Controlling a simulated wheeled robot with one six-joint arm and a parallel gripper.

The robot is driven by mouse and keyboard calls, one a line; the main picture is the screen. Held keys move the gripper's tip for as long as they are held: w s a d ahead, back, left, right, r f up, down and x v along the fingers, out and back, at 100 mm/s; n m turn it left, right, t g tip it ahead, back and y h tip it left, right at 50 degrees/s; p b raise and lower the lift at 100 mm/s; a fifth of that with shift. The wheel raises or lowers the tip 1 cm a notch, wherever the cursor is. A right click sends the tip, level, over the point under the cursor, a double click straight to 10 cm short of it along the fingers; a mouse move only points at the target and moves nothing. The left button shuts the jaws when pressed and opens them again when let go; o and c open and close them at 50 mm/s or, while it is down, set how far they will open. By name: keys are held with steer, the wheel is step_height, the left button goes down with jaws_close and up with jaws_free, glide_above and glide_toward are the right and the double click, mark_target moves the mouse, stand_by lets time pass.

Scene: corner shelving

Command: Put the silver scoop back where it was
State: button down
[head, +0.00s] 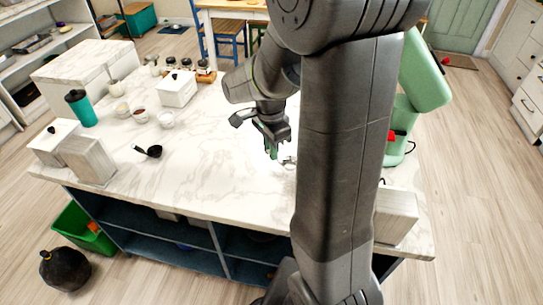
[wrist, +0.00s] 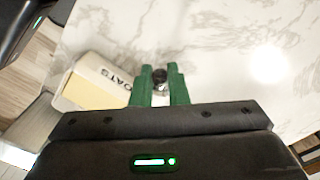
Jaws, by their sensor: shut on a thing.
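My gripper (head: 271,153) is over the marble-topped island, with its green fingers pointing down. In the wrist view my gripper (wrist: 160,82) is shut on the silver scoop (wrist: 160,75), and a small dark and shiny part shows between the fingertips. In the head view the silver scoop (head: 289,162) shows beside the fingertips, partly behind my arm. A pale box marked OATS (wrist: 97,82) is left of the fingers in the wrist view. My arm hides that part of the counter in the head view.
The island's marble top (head: 215,165) is clear left of my gripper. A black ladle-like scoop (head: 150,151), small bowls (head: 140,115), a teal cup (head: 80,108) and a white lidded canister (head: 177,88) stand farther left. A green mixer (head: 420,85) stands at the right.

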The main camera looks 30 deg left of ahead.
steer(key=shift+f, duration=1.45)
steer(key=shift+f, duration=0.15)
steer(key=c, duration=1.4)
jaws_free()
steer(key=shift+r, duration=0.2)
step_height(320, 180, up, 12)
steer(key=shift+r, duration=0.1)
